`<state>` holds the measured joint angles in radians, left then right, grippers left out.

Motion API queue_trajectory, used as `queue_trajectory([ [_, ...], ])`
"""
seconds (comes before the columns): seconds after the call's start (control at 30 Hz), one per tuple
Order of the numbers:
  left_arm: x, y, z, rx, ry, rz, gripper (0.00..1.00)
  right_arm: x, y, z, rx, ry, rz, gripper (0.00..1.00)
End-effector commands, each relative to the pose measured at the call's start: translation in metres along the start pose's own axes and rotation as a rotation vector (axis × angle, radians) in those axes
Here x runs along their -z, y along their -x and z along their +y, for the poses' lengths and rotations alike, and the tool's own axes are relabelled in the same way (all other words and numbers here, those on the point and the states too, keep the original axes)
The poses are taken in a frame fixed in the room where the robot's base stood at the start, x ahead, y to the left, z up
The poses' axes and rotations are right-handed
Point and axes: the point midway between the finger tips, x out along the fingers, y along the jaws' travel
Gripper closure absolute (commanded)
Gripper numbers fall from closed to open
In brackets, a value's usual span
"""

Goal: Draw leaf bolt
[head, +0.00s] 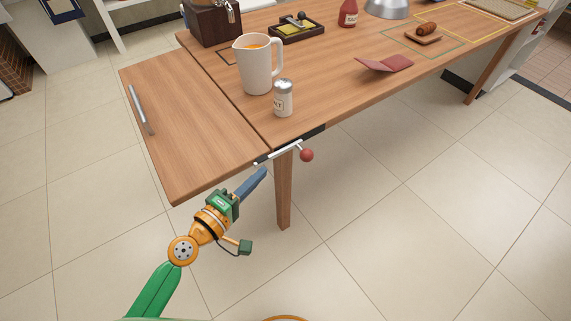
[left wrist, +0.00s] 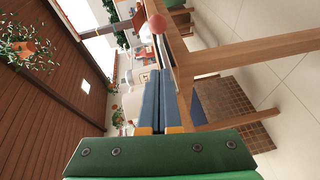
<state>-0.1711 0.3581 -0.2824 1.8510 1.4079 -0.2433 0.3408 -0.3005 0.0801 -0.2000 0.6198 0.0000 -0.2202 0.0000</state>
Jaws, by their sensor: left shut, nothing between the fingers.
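The leaf bolt (head: 278,153) is a pale metal rod on a dark strip along the table's front edge, near the seam with the leaf. Its round red knob (head: 307,155) sticks out at the right end. The knob also shows in the left wrist view (left wrist: 157,24), beyond the fingertips. The table leaf (head: 190,130) lies level with the tabletop. My left gripper (head: 262,173) is shut and empty, just below and left of the bolt, apart from the knob. Its blue fingers lie together in the left wrist view (left wrist: 160,76). My right gripper is not in view.
A metal rod-like tool (head: 141,110) lies on the leaf. A white pitcher (head: 256,68) and a salt shaker (head: 283,98) stand on the tabletop near the seam. A table leg (head: 283,190) stands under the bolt. The floor in front is clear.

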Motion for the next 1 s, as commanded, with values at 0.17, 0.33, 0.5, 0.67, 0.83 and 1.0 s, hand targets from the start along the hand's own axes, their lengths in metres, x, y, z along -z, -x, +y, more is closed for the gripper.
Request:
queue_trajectory([
  [0.17,-0.001,-0.04,0.003,-0.002,-0.001,-0.002,1.0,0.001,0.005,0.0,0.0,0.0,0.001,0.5],
  [0.33,-0.009,-0.071,0.001,0.0,0.002,-0.003,1.0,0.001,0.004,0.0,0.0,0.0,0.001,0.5],
  [0.5,-0.025,-0.085,0.0,0.001,-0.001,-0.002,1.0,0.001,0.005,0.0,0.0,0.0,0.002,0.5],
  [0.67,-0.029,-0.09,0.0,0.001,-0.002,-0.002,1.0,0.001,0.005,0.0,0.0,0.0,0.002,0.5],
  [0.83,-0.029,-0.09,-0.001,0.002,-0.003,-0.001,1.0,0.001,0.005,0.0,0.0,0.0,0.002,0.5],
  [1.0,-0.03,-0.092,-0.001,0.002,-0.002,-0.001,1.0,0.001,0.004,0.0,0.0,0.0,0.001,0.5],
])
